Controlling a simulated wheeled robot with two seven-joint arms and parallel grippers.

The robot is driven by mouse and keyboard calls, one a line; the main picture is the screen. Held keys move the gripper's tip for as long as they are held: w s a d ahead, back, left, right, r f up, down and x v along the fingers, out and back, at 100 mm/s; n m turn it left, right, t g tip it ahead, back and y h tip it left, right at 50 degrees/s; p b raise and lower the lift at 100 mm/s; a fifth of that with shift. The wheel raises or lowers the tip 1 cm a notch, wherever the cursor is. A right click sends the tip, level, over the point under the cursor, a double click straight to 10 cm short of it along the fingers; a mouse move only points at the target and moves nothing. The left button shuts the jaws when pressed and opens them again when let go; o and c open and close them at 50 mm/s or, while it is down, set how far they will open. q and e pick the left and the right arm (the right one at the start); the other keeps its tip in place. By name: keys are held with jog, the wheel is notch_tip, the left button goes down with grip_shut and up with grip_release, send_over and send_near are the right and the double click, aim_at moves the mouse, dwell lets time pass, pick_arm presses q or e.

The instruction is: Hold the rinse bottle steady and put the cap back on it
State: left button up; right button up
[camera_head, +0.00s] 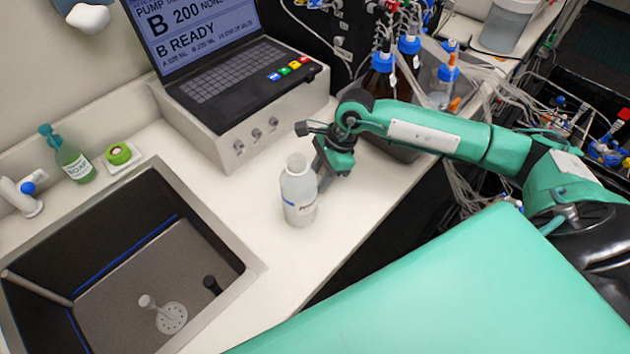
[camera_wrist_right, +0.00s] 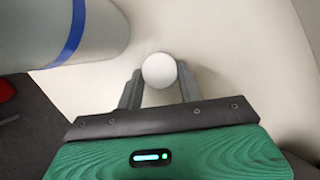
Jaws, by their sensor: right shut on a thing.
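The rinse bottle (camera_head: 299,196) stands upright on the white counter, right of the sink, with a label on its side. Its neck (camera_head: 296,164) points up and looks uncapped. In the right wrist view the bottle (camera_wrist_right: 50,30) fills the upper left, showing a blue band. My right gripper (camera_head: 321,178) is low, just right of and behind the bottle. In the wrist view its fingers (camera_wrist_right: 160,88) are shut on a small round white thing, which looks like the cap (camera_wrist_right: 159,70). The cap is hidden in the head view. My left gripper is not in view.
A pump unit with a screen (camera_head: 240,90) stands behind. Blue-capped bottles (camera_head: 382,70) and tubing crowd the back right. Counter in front of the bottle is clear.

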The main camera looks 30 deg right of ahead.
jog(key=shift+r, duration=0.1)
notch_tip(320, 180, up, 16)
jog(key=b, duration=0.3)
notch_tip(320, 180, up, 4)
send_over(319, 180)
pick_arm(q)
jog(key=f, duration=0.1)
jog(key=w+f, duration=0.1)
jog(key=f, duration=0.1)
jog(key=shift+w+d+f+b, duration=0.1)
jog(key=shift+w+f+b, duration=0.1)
jog(key=shift+b, duration=0.15)
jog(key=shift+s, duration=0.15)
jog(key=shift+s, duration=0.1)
pick_arm(e)
jog(key=shift+s, duration=0.1)
